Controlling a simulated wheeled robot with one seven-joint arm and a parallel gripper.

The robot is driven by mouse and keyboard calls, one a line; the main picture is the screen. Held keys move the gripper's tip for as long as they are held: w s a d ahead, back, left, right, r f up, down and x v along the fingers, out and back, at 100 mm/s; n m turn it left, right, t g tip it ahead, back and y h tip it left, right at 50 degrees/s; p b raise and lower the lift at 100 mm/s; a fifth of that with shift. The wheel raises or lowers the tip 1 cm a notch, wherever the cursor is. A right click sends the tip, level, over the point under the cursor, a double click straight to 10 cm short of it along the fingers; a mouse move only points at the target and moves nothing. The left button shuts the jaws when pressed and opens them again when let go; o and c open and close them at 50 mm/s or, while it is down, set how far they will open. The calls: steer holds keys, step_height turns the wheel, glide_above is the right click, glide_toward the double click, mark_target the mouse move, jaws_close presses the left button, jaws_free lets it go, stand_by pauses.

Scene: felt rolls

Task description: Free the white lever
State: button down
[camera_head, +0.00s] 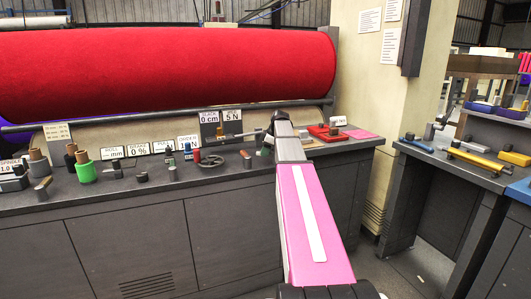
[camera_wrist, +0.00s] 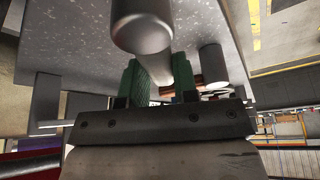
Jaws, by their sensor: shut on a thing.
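My gripper shows at the bottom of the wrist view, its two green fingers (camera_wrist: 160,82) closed around a pale grey-white rod (camera_wrist: 182,70). This rod may be the white lever; its colour is not certain in this light. A thick grey cylinder (camera_wrist: 143,28) stands in front of the rod and hides part of it. In the head view my pink arm reaches to the counter, and its far end hides most of my gripper. A thin grey bar (camera_head: 238,135) runs left from there, below the signs. I cannot tell whether it is the held rod.
A large red felt roll (camera_head: 160,75) lies behind the dark counter (camera_head: 130,200). Green (camera_head: 84,168) and dark spools, knobs and a handwheel (camera_head: 209,161) stand left of my arm. Another bench (camera_head: 470,168) holds tools.

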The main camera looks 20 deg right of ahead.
steer(key=c, duration=0.9)
jaws_free()
steer(key=shift+r, duration=0.1)
steer(key=v, duration=1)
steer(key=shift+s+d+r, duration=0.15)
steer(key=shift+r, duration=0.15)
